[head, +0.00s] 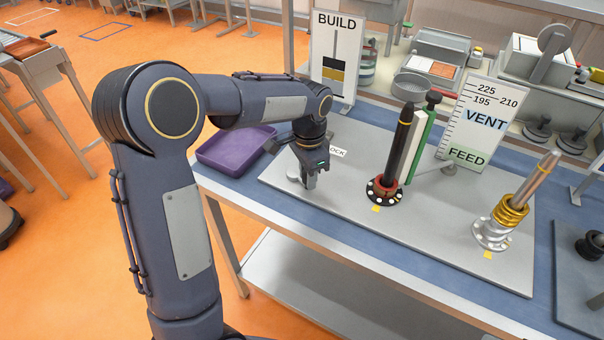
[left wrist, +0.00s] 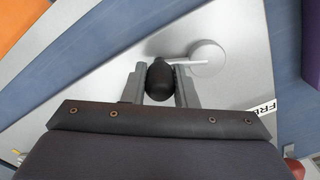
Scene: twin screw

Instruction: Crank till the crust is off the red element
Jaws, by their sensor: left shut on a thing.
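The red element (head: 383,188) is a black upright rod with a red collar on a dark flanged base, on the grey plate in the head view. Dark crust covers most of the rod. My left gripper (head: 308,182) is at the plate's left end, left of the red element. In the left wrist view my left gripper (left wrist: 160,88) is shut on a black knob (left wrist: 159,80). A light crank arm (left wrist: 186,62) runs from the knob to a round hub (left wrist: 207,57). In the head view the gripper hides most of the crank. My right gripper is not in view.
A gold-ringed element (head: 510,212) leans on a silver flange at the plate's right. A BUILD gauge (head: 335,50) stands behind, and a VENT/FEED board (head: 482,118) at the back right. A purple tray (head: 232,148) lies left. The plate's front middle is clear.

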